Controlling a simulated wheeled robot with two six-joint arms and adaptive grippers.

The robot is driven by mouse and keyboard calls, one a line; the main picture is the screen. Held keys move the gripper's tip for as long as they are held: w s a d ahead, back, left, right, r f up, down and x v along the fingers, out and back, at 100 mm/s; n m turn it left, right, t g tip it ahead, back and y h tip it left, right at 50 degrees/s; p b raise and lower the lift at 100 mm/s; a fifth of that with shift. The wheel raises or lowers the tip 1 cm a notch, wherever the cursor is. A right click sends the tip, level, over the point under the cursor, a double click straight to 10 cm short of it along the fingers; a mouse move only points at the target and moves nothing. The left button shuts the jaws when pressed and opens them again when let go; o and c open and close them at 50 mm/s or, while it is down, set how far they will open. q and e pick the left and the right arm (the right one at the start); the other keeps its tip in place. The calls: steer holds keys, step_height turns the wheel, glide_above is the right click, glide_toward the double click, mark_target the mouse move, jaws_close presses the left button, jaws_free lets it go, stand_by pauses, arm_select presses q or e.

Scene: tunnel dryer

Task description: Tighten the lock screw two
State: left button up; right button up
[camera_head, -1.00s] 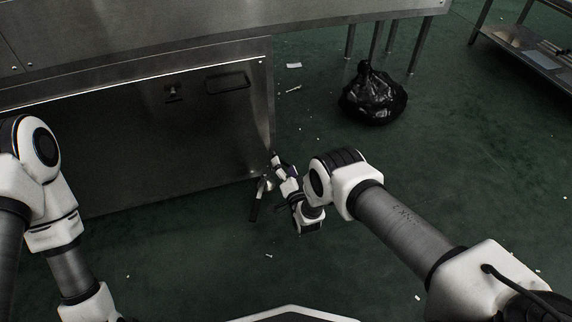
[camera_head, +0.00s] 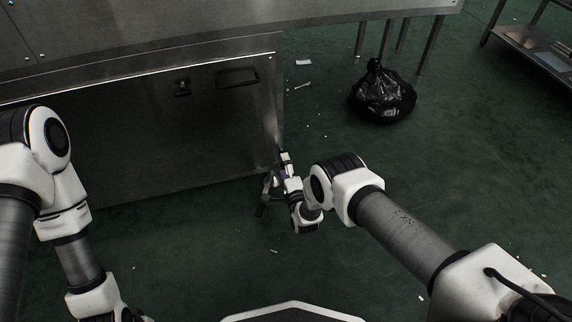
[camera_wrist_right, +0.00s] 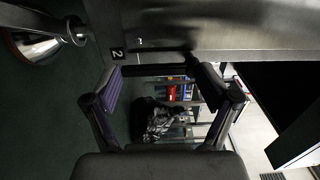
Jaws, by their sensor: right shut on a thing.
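The lock screw two shows in the right wrist view as a dark bar (camera_wrist_right: 155,70) under the steel edge, beside a black label with a white 2 (camera_wrist_right: 117,54). My right gripper (camera_wrist_right: 158,76) has one finger on each side of this bar, and its jaws are shut on it. In the head view my right gripper (camera_head: 268,190) is low at the right corner of the steel dryer panel (camera_head: 150,130); the screw is too small to make out there. Only my left forearm and wrist show at the left edge; the left gripper is out of frame.
A metal foot (camera_wrist_right: 38,46) stands left of the gripper in the wrist view. A black rubbish bag (camera_head: 382,95) sits on the green floor near the table legs. A steel rack (camera_head: 535,42) is at the top right.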

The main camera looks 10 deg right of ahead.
steer(key=shift+w+d, duration=0.15)
steer(key=shift+d, duration=0.15)
steer(key=o, duration=1.5)
steer(key=shift+f, duration=0.1)
steer(key=shift+a+f, duration=0.15)
steer(key=s, duration=1.2)
steer(key=shift+d, duration=0.2)
